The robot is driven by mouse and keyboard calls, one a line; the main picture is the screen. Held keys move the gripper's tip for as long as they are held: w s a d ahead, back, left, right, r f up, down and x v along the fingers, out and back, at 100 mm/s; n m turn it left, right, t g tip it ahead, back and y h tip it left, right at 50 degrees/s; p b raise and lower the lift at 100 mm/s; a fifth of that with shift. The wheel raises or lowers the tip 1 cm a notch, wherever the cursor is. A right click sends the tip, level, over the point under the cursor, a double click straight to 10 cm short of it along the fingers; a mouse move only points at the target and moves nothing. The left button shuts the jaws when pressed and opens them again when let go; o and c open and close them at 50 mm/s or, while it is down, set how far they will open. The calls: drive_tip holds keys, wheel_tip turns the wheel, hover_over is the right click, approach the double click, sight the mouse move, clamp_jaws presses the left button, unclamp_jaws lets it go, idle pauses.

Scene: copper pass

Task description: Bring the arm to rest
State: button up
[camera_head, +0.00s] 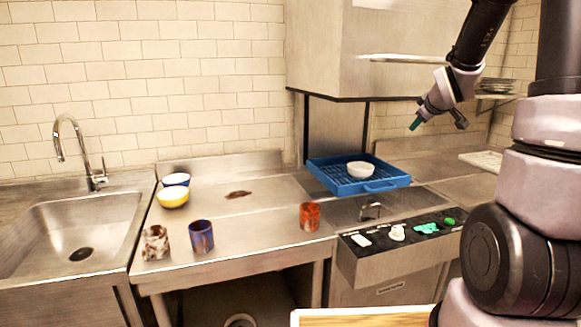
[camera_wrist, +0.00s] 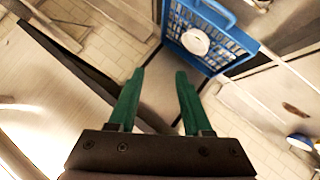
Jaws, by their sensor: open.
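My gripper (camera_head: 416,123) is in the air above and to the right of the blue rack in the head view, close to the steel hood. Its green fingers show in the wrist view (camera_wrist: 160,98), spread apart with nothing between them. My arm is raised and bent at the right of the head view.
A blue rack (camera_head: 340,189) holds a white bowl (camera_head: 361,169). Bowls, an orange cup (camera_head: 309,217), a blue cup (camera_head: 201,236) and a mottled cup (camera_head: 155,242) stand on the steel counter (camera_head: 250,220). A steel hood (camera_head: 370,60) hangs near my gripper. A sink (camera_head: 70,235) is at left.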

drive_tip(key=s+a+r+m+g+y, duration=0.1)
drive_tip(key=s+a, duration=0.4)
drive_tip(key=s, duration=0.5)
drive_tip(key=s+a+r+m+g+y, duration=0.1)
drive_tip(key=s+a+r+m, duration=0.3)
drive_tip(key=s, duration=0.6)
drive_tip(key=s+a+r+m+g+y, duration=0.2)
drive_tip(key=s+a+m, duration=0.3)
drive_tip(key=s, duration=0.5)
drive_tip(key=shift+s+a+r+m, duration=0.15)
drive_tip(key=shift+a+r+m, duration=0.15)
drive_tip(key=shift+r, duration=0.25)
